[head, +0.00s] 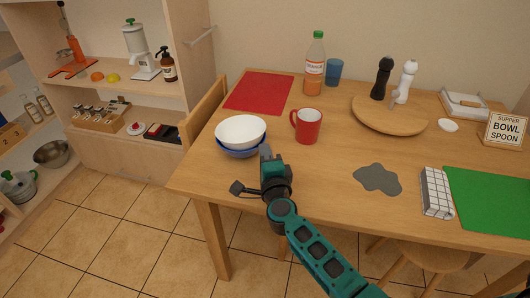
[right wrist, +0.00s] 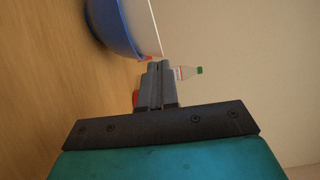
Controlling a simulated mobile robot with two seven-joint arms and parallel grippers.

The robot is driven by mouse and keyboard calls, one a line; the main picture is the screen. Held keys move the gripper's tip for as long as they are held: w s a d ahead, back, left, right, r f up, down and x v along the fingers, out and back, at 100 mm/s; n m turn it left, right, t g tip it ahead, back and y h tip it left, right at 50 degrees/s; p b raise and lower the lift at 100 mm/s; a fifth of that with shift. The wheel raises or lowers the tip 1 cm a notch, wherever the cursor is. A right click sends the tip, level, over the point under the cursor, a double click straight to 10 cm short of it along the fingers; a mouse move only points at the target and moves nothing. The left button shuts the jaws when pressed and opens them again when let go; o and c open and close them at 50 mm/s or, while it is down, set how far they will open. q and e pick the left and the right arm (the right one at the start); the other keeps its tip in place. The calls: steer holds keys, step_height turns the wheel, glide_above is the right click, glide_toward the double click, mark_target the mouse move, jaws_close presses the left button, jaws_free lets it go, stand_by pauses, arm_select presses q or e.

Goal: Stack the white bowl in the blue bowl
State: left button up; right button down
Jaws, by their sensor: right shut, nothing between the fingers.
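The white bowl (head: 241,129) sits inside the blue bowl (head: 241,153) near the table's left front edge, its rim standing above the blue one. In the right wrist view the blue bowl (right wrist: 112,27) and the white bowl (right wrist: 142,24) show at the top, partly cut off. My right gripper (head: 265,151) is just right of the bowls, beside their rims. In the right wrist view its fingers (right wrist: 160,70) are together with nothing between them. Whether they touch a bowl is hard to tell. My left gripper is out of view.
A red mug (head: 306,127) stands close to the right of the bowls. Behind are a red mat (head: 259,92), a bottle (head: 314,67) and a blue cup (head: 334,71). A grey patch (head: 377,179) lies right of my gripper. A chair (head: 205,108) stands at the left.

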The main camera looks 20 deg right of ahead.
steer(key=s, duration=0.3)
steer(key=shift+s+d+p, duration=0.15)
steer(key=shift+s+p, duration=0.15)
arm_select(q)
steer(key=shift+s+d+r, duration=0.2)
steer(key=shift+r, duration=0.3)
arm_select(e)
steer(key=s, duration=0.2)
steer(key=s+a, duration=0.1)
steer(key=s, duration=0.4)
steer(key=shift+a, duration=0.25)
steer(key=c, duration=1.8)
jaws_free()
steer(key=shift+c, duration=0.2)
